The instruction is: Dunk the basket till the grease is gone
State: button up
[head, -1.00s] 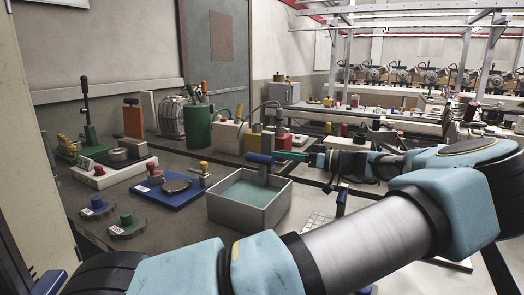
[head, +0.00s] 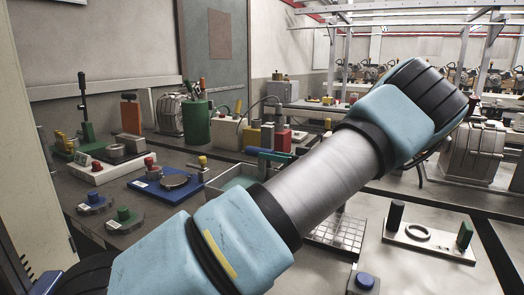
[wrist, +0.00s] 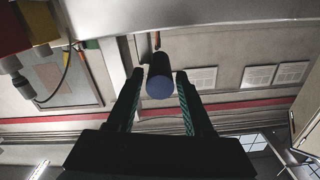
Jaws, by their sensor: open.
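A grey tank (head: 208,193) of teal liquid (head: 238,182) stands on the bench in the head view, its right part hidden behind my arm. A blue bar handle (head: 270,155) shows above the tank. In the wrist view, a dark cylinder with a blue end (wrist: 160,88), apparently this handle, sits between the two fingers of my gripper (wrist: 159,76). The fingers stand apart on either side of it, with gaps showing. In the head view my gripper is mostly hidden by my arm. The basket body and any grease on it are hidden.
Left of the tank are a blue fixture plate (head: 168,188) and two grey knobbed discs (head: 124,220). Behind stand a green canister (head: 225,130) and red and yellow blocks (head: 282,139). A white grid (head: 340,234) lies right of the tank.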

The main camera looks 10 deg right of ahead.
jog(key=shift+p+x, duration=0.35)
jog(key=shift+x, duration=1.3)
grip_shut()
